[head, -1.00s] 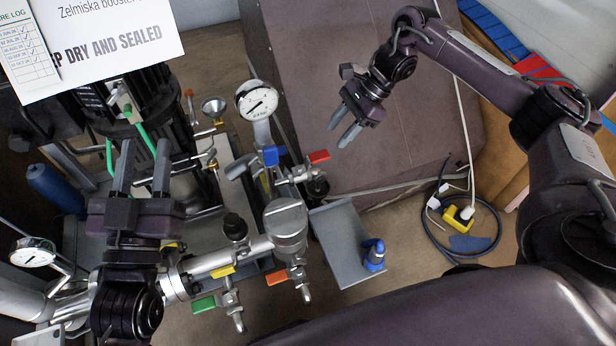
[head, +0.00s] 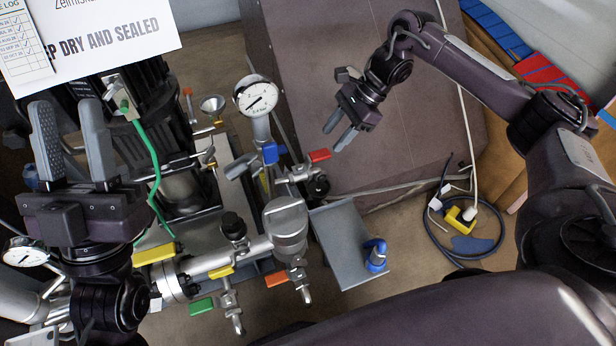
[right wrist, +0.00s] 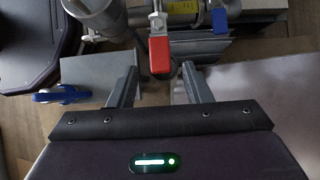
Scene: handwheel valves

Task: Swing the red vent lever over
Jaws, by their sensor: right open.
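The red vent lever (head: 319,155) sits on a small metal valve right of the pressure gauge's pipe. Its handle points right in the head view. In the right wrist view the red handle (right wrist: 160,55) points down toward the gap between my fingertips. My right gripper (head: 336,136) is open and empty, just above and right of the lever in the head view. I cannot tell whether it touches the lever. My left gripper (head: 66,108) is open and empty at the far left, above the machinery.
A blue lever (head: 271,153) is close left of the red one. Orange (head: 277,279), green (head: 201,307) and yellow (head: 221,272) levers sit lower. A pressure gauge (head: 256,95) stands nearby. A grey plate (head: 340,235) bears a blue item (head: 376,255). A large brown box (head: 340,70) fills the back.

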